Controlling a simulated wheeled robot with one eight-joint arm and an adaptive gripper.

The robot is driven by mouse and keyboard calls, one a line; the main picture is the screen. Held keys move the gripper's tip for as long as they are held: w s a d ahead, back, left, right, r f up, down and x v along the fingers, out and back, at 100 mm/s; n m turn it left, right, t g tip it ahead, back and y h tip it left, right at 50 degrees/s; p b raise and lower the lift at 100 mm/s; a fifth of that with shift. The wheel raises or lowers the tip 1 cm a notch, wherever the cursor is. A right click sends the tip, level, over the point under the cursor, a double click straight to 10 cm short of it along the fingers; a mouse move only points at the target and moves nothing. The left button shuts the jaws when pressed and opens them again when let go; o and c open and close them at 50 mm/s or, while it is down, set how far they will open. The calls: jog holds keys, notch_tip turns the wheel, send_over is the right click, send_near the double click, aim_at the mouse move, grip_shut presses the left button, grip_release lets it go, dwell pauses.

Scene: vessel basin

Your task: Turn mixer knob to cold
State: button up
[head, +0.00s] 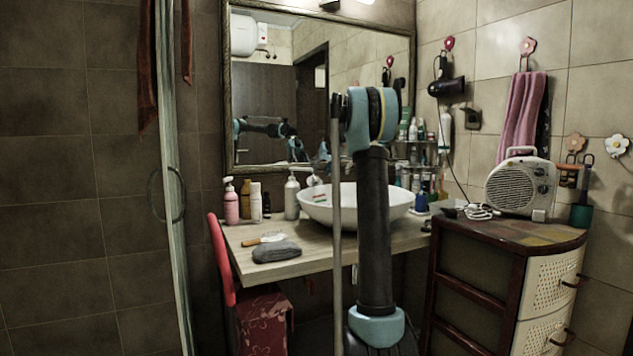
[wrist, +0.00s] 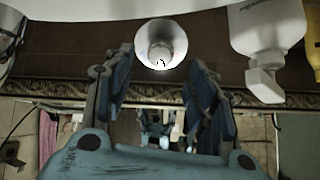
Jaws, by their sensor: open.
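In the wrist view, which looks upside down, my gripper (wrist: 160,62) is open, with one finger on each side of a pale, round-ended fitting (wrist: 160,38) that looks like the mixer. Its bright end, with a small dark mark, faces the space between the fingers. I cannot tell whether either finger touches it. In the head view, a small pale part of the mixer (head: 314,181) shows at the back left of the white basin (head: 333,209). My gripper is mostly hidden there behind my arm. The knob's setting cannot be made out.
A white pump bottle (head: 291,197) stands left of the mixer; it also shows in the wrist view (wrist: 268,40). A pink bottle (head: 231,204) is farther left. A framed mirror (head: 280,100) is behind. A grey cloth-like item (head: 277,252) lies on the counter (head: 310,262).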

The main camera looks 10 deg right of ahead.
aim_at(317, 177)
jog(key=shift+x, duration=3.2)
jog(key=c, duration=1.1)
